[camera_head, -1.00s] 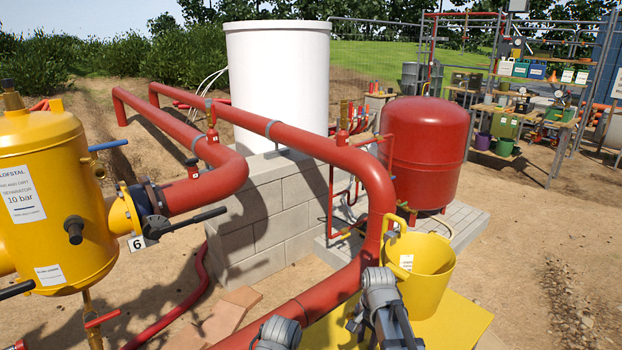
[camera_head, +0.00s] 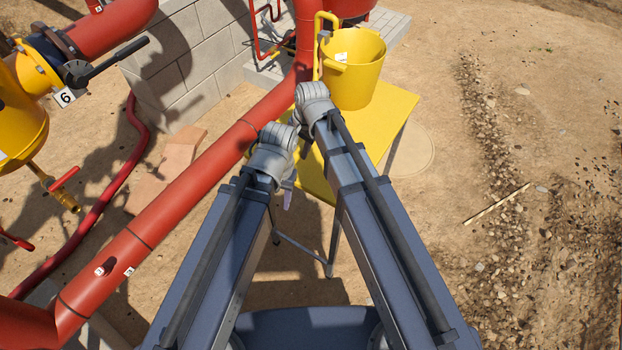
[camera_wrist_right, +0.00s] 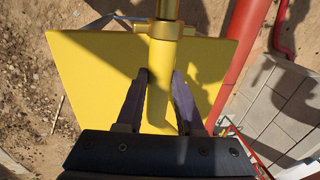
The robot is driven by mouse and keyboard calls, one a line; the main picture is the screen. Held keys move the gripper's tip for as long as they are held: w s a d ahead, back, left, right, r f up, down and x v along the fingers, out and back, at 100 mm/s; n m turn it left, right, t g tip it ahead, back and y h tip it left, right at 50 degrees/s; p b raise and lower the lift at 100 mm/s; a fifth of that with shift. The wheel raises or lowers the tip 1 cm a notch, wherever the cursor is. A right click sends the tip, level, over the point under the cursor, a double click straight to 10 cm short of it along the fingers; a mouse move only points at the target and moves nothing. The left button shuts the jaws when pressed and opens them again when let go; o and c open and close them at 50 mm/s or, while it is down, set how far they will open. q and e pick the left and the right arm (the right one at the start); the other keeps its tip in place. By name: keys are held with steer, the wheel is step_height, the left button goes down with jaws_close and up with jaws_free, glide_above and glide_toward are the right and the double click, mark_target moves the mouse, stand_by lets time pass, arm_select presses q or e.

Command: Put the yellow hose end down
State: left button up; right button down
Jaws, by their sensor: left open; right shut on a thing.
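The yellow hose end (camera_wrist_right: 165,58) shows in the right wrist view as a straight yellow tube with a wider collar near the top. My right gripper (camera_wrist_right: 160,78) is shut on it, with a dark finger on either side, above a yellow tabletop (camera_wrist_right: 85,70). In the head view my right gripper is mostly hidden behind its grey wrist near the table (camera_head: 380,125); I cannot make out the hose end there. My left gripper (camera_head: 287,198) is lower, open, by the table's near left edge; only a purple finger shows clearly.
A yellow bucket (camera_head: 352,75) stands on the table's far part, with a bent yellow tube (camera_head: 318,50) at its left. A thick red pipe (camera_head: 190,195) passes left of the table. Grey block masonry (camera_head: 190,60) stands behind. Open sandy ground (camera_head: 500,130) lies to the right.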

steer(key=shift+f, duration=0.1)
steer(key=shift+f+b, duration=0.3)
steer(key=shift+b, duration=0.05)
steer(key=b, duration=0.6)
glide_above(299, 176)
steer(key=f, duration=0.5)
steer(key=shift+s+d+f, duration=0.2)
steer(key=shift+d+f, duration=0.1)
steer(key=b+x, duration=0.3)
steer(key=shift+s+d+f+b, duration=0.2)
steer(key=shift+d+f+b, duration=0.1)
steer(key=shift+f, duration=0.2)
steer(key=shift+r, duration=0.1)
